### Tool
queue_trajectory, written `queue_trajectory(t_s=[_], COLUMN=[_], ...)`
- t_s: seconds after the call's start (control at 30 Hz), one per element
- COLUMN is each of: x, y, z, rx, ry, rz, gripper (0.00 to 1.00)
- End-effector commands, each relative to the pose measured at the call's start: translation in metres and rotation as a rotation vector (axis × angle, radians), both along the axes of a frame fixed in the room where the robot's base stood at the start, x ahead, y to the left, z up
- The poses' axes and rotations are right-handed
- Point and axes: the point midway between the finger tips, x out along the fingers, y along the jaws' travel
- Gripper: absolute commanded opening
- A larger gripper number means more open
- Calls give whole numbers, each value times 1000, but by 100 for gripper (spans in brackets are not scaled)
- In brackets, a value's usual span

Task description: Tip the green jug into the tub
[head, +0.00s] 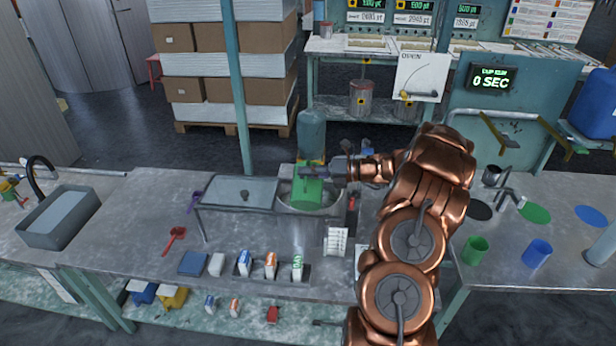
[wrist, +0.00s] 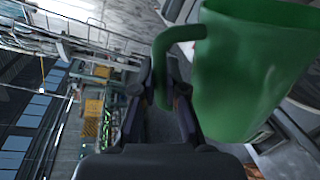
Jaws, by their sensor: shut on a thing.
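The green jug (head: 307,193) is in the head view, over or just inside the round grey tub (head: 326,211) on the workbench. I cannot tell how far it is tilted, or whether anything is coming out of it. My gripper (head: 336,172) reaches in from the right and is shut on the jug's handle. In the wrist view the jug (wrist: 250,75) fills the upper right, and its handle (wrist: 180,38) runs down between the fingers (wrist: 165,100). The jug hides much of the tub's inside.
Small cartons (head: 270,263) are in front. A green cup (head: 474,250) and a blue cup (head: 537,253) stand at the right. A sink (head: 60,215) is at the left.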

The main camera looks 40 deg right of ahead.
Motion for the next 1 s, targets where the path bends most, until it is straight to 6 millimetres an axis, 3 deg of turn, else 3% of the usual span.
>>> queue_trajectory(t_s=[1.0], x=[-13], y=[11], z=[0], rx=[-123], ry=[-144], rz=[0], gripper=[0])
